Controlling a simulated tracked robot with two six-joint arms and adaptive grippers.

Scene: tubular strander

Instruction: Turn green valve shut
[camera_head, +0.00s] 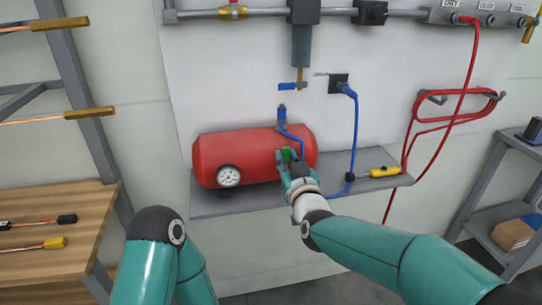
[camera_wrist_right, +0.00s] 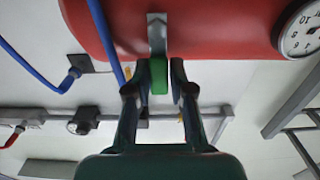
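The green valve (camera_head: 287,155) sits on the front right part of a red tank (camera_head: 235,155). In the right wrist view, its green handle (camera_wrist_right: 158,76) hangs from a grey metal bracket against the tank. My right gripper (camera_head: 291,170) reaches the tank from the lower right. In the head view, the fingers partly hide the valve. My left arm shows at the lower left, but its gripper is out of view.
The tank, with a pressure gauge (camera_head: 229,176), stands on a grey shelf (camera_head: 235,205). A blue hose (camera_head: 354,130) hangs right of the tank, and a yellow tool (camera_head: 384,171) lies on the shelf. A red hose (camera_head: 455,95) hangs farther right. A wooden bench (camera_head: 50,205) stands left.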

